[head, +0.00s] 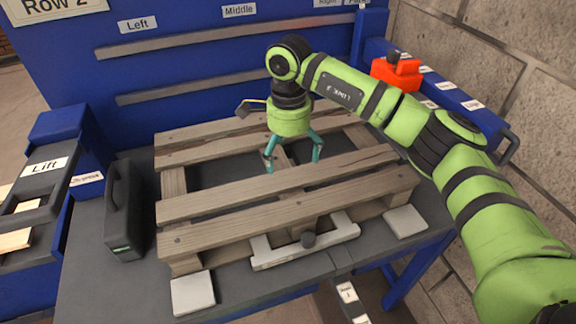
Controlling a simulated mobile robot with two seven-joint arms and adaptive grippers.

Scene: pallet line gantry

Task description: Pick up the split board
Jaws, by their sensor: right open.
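A wooden pallet (172,185) lies on the grey worktable. Its rear board (200,142) has a dark lengthwise line like a split; my right arm hides part of it. Two front boards (230,203) show no clear split. My right gripper (293,158) has teal fingers, spread open and pointing down over the gap between the rear and middle boards. Nothing is between the fingers. I cannot tell whether the fingertips touch the wood. My left gripper is not in view.
A black case (123,212) stands left of the pallet. A red block (397,73) is at the back right. The blue panel (190,40) rises behind.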

